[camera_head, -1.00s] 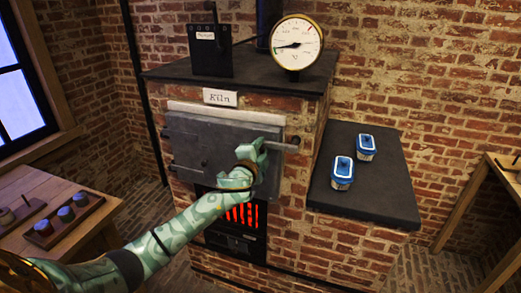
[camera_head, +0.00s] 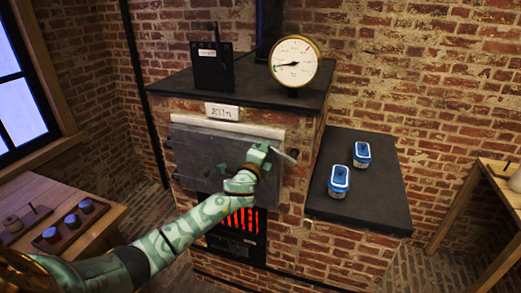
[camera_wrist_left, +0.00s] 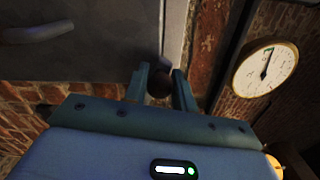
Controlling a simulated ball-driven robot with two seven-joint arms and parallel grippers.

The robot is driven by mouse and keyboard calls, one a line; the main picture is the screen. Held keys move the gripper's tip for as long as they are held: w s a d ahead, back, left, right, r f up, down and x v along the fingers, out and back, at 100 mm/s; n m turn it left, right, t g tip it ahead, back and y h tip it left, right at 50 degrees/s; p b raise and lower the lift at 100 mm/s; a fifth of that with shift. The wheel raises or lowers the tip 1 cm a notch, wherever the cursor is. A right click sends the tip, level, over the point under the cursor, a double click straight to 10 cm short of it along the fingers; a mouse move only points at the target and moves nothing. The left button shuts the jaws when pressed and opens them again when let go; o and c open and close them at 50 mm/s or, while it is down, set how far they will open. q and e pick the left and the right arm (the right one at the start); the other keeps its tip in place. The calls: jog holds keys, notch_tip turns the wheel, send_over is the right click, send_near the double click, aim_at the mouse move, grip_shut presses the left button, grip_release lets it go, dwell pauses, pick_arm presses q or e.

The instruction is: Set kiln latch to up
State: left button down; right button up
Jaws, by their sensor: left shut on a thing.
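The kiln latch (camera_head: 284,155) is a small grey bar at the right side of the grey kiln door (camera_head: 205,155). In the head view it slopes, its left end by my gripper higher than its right end. My left gripper (camera_head: 262,150) is at this left end, in front of the door. In the left wrist view the fingers (camera_wrist_left: 160,85) are shut on a dark round knob (camera_wrist_left: 160,82), the latch's grip. The gripper hides part of the latch. The door is closed. My right gripper is not in view.
Red glow shows in the grate (camera_head: 240,220) below the door. A gauge (camera_head: 295,62) and a black box (camera_head: 212,65) stand on the kiln top. Two blue-lidded jars (camera_head: 339,182) stand on the dark side slab (camera_head: 385,215). A wooden table (camera_head: 85,240) is at left.

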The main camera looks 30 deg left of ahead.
pick_arm(q)
jog(key=w+d+r+m+p, duration=0.2)
jog(key=d+r+m+p, duration=0.2)
jog(key=d+m+p, duration=0.5)
jog(key=shift+d+r+m+p, duration=0.3)
jog(key=shift+m+p, duration=0.5)
jog(key=shift+m, duration=2.1)
jog(key=c, duration=1.1)
grip_release()
jog(key=shift+w+r, duration=0.1)
jog(key=shift+c, duration=0.2)
jog(key=p+v, duration=0.1)
jog(key=v, duration=1.5)
jog(key=shift+d, duration=0.1)
